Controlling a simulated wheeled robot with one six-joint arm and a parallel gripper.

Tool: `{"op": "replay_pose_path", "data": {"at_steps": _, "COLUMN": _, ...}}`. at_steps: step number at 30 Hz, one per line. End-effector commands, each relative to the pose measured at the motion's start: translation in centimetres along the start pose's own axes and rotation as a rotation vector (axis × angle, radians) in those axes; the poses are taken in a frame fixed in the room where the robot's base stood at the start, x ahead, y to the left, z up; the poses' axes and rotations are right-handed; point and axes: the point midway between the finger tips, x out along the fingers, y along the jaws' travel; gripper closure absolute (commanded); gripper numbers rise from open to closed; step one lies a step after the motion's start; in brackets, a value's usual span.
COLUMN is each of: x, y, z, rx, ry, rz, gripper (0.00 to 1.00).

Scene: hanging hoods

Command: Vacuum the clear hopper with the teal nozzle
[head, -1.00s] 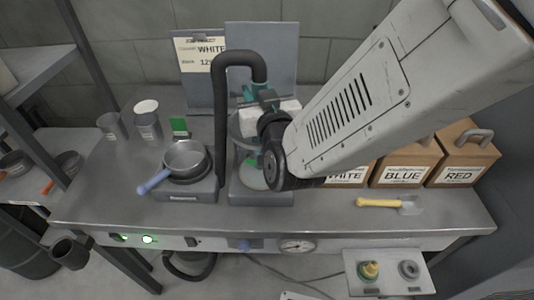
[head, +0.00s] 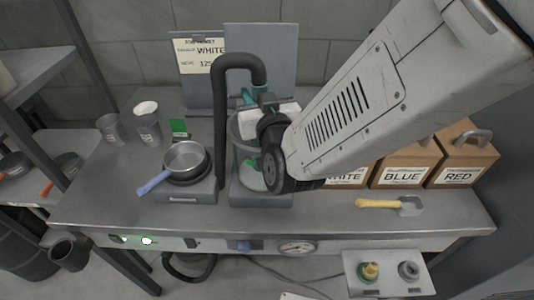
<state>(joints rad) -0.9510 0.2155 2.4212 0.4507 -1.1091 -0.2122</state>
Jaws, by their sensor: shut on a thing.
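The clear hopper (head: 240,128) stands on a grey base (head: 262,197) in the middle of the bench. Its wall is see-through, with some green material (head: 249,163) showing inside, low down. The teal nozzle (head: 250,97) is at the hopper's mouth, on the end of a black hose (head: 219,110) that arches up from the left. My gripper (head: 264,103) is shut on the teal nozzle from the right, over the hopper. My wrist hides the hopper's right side and most of the nozzle's lower part, so I cannot tell how deep its tip is.
A pan with a blue handle (head: 184,158) sits on a scale left of the hopper. Metal cups (head: 147,129) stand further left. Labelled boxes (head: 408,166) and a yellow-handled scoop (head: 380,204) are at right. A card on a clipboard (head: 201,53) stands behind.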

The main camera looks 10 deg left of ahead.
Motion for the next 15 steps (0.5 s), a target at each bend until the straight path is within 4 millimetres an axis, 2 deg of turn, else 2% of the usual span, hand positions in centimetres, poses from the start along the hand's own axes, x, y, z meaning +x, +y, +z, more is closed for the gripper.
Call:
{"op": "replay_pose_path", "data": {"at_steps": 5, "x": 0.0, "y": 0.0, "z": -0.4, "rx": 0.001, "ry": 0.003, "rz": 0.0, "gripper": 0.98}}
{"op": "replay_pose_path", "data": {"at_steps": 15, "x": 0.0, "y": 0.0, "z": -3.1, "rx": 0.001, "ry": 0.004, "rz": 0.0, "gripper": 0.98}}
